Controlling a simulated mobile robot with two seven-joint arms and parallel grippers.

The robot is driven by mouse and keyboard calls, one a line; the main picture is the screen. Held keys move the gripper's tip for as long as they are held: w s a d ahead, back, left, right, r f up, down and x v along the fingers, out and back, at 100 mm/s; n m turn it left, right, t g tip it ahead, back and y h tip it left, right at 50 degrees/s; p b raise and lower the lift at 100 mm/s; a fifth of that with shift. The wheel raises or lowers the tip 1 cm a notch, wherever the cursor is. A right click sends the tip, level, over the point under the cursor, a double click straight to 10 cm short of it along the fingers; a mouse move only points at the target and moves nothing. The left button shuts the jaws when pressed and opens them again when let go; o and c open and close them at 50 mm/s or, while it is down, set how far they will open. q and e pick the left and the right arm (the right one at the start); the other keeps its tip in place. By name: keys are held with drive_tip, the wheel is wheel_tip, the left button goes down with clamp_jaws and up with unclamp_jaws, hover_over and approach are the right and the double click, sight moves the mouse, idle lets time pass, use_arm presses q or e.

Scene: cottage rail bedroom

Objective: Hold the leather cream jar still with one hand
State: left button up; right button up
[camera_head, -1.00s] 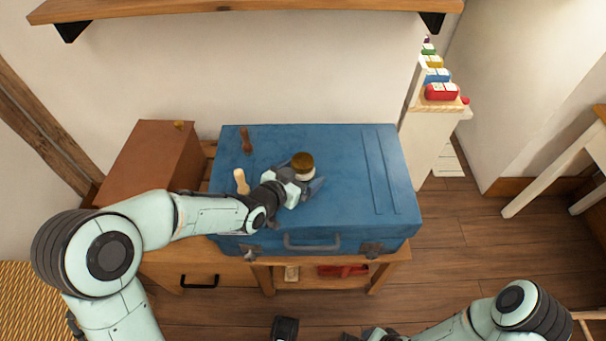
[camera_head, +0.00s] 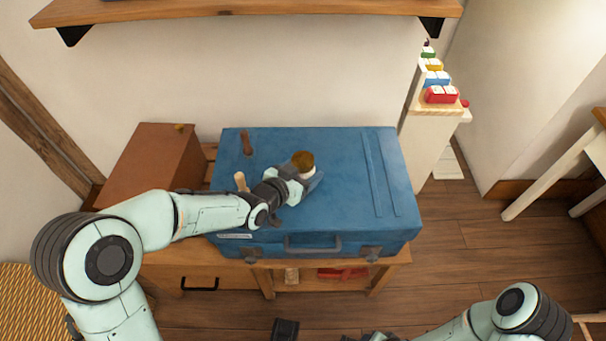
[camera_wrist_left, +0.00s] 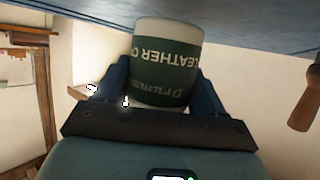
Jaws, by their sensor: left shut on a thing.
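The leather cream jar (camera_head: 303,160) has a brown lid and stands on the blue suitcase (camera_head: 345,160). In the left wrist view the jar (camera_wrist_left: 165,65) shows a green label with "LEATHER" upside down, and it sits between the fingers. My left gripper (camera_head: 304,178) reaches in from the left and is shut on the jar. The fingers hide part of the jar in the head view. My right arm is low at the right of the head view, and its gripper (camera_head: 285,329) shows only partly at the bottom edge, so its jaws are unclear.
A wooden-handled tool (camera_head: 240,181) and a dark brown handle (camera_head: 246,143) are on the suitcase's left side. A brown box (camera_head: 150,165) stands left of the suitcase. A shelf (camera_head: 240,10) hangs above. The suitcase top is clear right of the jar.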

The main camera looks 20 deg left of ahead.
use_arm(q)
wheel_tip(320, 180, up, 18)
drive_tip(key=p, duration=0.5)
drive_tip(key=shift+r, duration=0.25)
use_arm(e)
drive_tip(key=s+a+r+g+y, duration=0.1)
drive_tip(key=s+a+r+g, duration=0.1)
drive_tip(key=s+r, duration=0.4)
drive_tip(key=shift+s+a+r+n, duration=0.25)
drive_tip(key=shift+s+a+n, duration=0.05)
drive_tip(key=shift+s+a, duration=0.4)
use_arm(q)
drive_tip(key=o, duration=0.6)
drive_tip(key=c, duration=0.8)
drive_tip(key=shift+f, duration=0.1)
drive_tip(key=shift+c, duration=0.2)
